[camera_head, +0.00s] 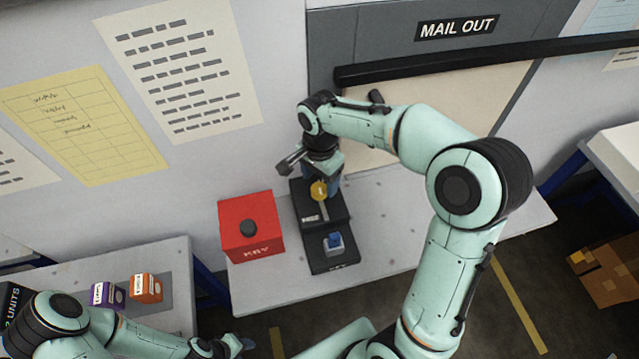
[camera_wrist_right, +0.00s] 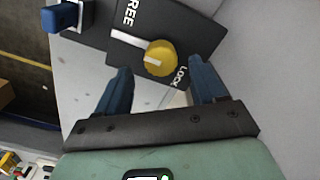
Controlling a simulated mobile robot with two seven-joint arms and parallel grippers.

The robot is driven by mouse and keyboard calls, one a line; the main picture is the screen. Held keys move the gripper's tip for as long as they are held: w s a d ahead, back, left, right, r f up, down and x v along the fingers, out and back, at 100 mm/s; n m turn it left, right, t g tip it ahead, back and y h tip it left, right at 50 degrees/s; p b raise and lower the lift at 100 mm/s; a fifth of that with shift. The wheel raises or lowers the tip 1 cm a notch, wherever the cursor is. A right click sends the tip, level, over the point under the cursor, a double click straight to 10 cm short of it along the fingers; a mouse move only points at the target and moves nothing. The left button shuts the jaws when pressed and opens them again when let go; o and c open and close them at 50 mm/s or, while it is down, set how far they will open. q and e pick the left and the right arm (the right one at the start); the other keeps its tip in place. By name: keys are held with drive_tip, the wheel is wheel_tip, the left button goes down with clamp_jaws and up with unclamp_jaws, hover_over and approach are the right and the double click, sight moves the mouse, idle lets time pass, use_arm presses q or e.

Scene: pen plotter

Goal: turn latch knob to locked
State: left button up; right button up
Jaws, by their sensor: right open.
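The latch knob (camera_head: 319,190) is a round yellow knob on a black box (camera_head: 312,213) on the table by the wall. In the right wrist view the knob (camera_wrist_right: 161,58) has a pale mark on its face. "LOCK" is printed near it at the lower right, and the end of a word reading "REE" at the top. A pale bar (camera_wrist_right: 128,40) lies beside the knob towards the upper left. My right gripper (camera_wrist_right: 158,68) is open, its blue fingers on either side of the knob in that view; contact cannot be told. My left gripper (camera_head: 232,346) is low at the left, away from the box.
A blue switch (camera_head: 334,241) is in front. Purple (camera_head: 105,294) and orange (camera_head: 146,288) blocks are on the left table. A dark bar (camera_head: 480,62) crosses the wall panel. Table space is clear at the right.

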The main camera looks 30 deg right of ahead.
sight(319, 193)
use_arm(q)
drive_tip(key=shift+f, duration=0.1)
use_arm(e)
drive_tip(key=shift+f, duration=1.35)
drive_tip(key=c, duration=1.1)
use_arm(q)
drive_tip(key=shift+s, duration=0.1)
use_arm(e)
drive_tip(key=shift+o, duration=0.2)
